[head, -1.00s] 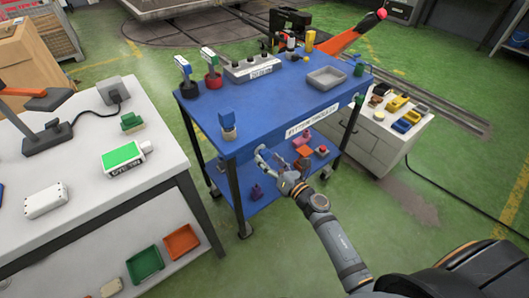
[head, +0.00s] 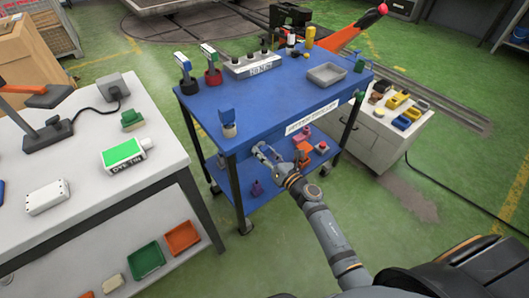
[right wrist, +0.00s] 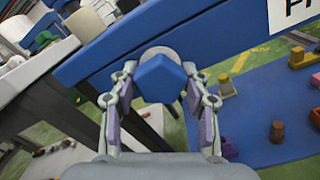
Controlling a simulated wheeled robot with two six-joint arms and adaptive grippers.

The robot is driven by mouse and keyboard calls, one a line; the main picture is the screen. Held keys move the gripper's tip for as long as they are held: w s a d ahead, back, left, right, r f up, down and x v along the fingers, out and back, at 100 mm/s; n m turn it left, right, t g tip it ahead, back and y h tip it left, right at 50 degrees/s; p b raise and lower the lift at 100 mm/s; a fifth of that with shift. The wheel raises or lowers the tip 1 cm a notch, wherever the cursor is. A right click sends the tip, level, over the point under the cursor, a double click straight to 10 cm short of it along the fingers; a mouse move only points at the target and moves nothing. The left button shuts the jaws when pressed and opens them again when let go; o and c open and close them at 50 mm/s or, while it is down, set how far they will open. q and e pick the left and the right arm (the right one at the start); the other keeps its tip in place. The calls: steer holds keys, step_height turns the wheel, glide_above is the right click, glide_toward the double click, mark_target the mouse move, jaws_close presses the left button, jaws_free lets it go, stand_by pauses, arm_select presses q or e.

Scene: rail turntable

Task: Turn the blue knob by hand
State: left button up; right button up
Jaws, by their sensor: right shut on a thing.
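The blue knob (right wrist: 160,80) is a faceted blue block on a round grey base, in the middle of the right wrist view, in front of the cart's blue side. My right gripper (right wrist: 162,100) is shut on it, with one finger on either side. In the head view my right gripper (head: 263,150) is at the front of the blue cart, just below its top edge. The knob cannot be made out there behind the fingers. My left gripper is not in view.
The blue cart (head: 290,98) carries a grey tray (head: 326,75) and a blue-topped piece (head: 228,122) at its near left corner. Several small coloured pieces lie on its lower shelf. A white table (head: 75,185) stands left. Green floor is clear at front.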

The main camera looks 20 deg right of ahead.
steer(key=m+p, duration=0.1)
steer(key=m, duration=0.1)
steer(key=m+p, duration=0.1)
steer(key=m, duration=0.1)
steer(key=shift+r+m+p, duration=0.2)
steer(key=shift+m+p, duration=0.1)
steer(key=shift+p, duration=0.1)
steer(key=m+p, duration=0.3)
steer(key=m, duration=0.2)
steer(key=shift+a+m, duration=0.1)
steer(key=shift+m, duration=0.2)
steer(key=m+p, duration=0.3)
steer(key=m, duration=0.2)
steer(key=shift+r, duration=0.15)
steer(key=shift+m+p, duration=0.95)
steer(key=shift+m, duration=1.05)
steer(key=o, duration=1.1)
steer(key=shift+o, duration=0.2)
